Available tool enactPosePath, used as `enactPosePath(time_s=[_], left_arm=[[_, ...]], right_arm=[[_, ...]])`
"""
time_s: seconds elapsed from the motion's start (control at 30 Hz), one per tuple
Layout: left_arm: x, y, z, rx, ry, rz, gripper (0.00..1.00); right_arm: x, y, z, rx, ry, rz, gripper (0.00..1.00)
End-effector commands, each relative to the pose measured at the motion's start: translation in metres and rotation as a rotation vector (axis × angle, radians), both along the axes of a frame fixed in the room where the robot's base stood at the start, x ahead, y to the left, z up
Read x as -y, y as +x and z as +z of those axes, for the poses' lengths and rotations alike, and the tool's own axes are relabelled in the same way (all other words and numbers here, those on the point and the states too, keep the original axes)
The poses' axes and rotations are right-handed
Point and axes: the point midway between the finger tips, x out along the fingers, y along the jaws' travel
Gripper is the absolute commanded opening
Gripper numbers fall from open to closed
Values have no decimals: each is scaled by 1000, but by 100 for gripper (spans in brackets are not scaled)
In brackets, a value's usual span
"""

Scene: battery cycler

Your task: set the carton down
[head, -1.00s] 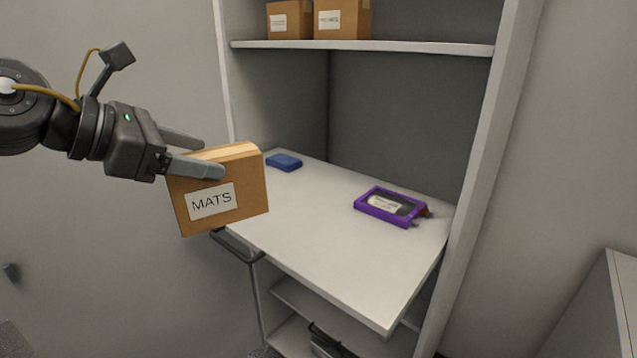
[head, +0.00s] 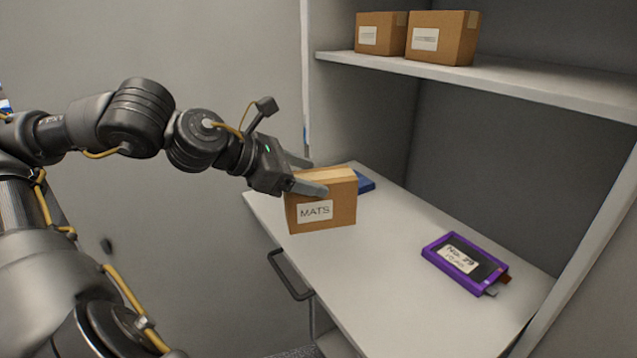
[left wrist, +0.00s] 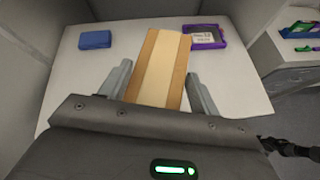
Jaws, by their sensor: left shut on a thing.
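The carton (head: 333,208) is a brown box with a white label reading MATS. My left gripper (head: 315,178) is shut on its upper part, one finger on each side. In the head view the carton is upright over the left part of the white work surface (head: 385,277); I cannot tell whether its bottom touches. In the left wrist view the carton's taped top (left wrist: 158,68) sits between the two fingers (left wrist: 160,85). My right gripper is not in view.
A blue block (head: 366,183) lies just behind the carton, partly hidden. A purple-framed pouch (head: 465,263) lies to the right. Two cartons (head: 442,38) stand on the shelf above (head: 500,84). The surface's middle and front are clear. A dark handle (head: 289,274) is at its left edge.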

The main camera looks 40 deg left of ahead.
Motion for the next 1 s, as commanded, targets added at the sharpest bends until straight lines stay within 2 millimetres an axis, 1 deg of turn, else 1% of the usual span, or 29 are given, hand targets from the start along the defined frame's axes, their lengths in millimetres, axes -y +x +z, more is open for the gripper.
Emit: enactPosePath(time_s=[0.03,0.13,0.17,0.23,0.3,0.37,0.4,0.5,0.63,0.87,0.97,1.0], left_arm=[[1,2,9,-2,-5,-4,11],[1,6,4,-4,-1,-7,11],[-5,13,-2,-4,-5,-3,11],[-13,26,-10,-6,-7,-2,11],[-18,34,-33,-6,-1,-3,11],[-23,40,-42,-5,1,-2,11],[-26,45,-45,-3,-1,-2,11],[-32,53,-56,0,2,-1,11],[-35,59,-61,4,6,-3,11],[-37,62,-66,2,6,-3,11],[-41,67,-76,2,5,-1,11],[-39,67,-88,1,6,-5,11]], right_arm=[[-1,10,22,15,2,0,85],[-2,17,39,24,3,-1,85],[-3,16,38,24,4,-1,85],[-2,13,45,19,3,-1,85],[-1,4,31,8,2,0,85],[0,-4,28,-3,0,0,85],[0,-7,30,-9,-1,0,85],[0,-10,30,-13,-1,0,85],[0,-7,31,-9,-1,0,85],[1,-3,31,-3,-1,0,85],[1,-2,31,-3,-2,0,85],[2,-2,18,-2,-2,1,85]])
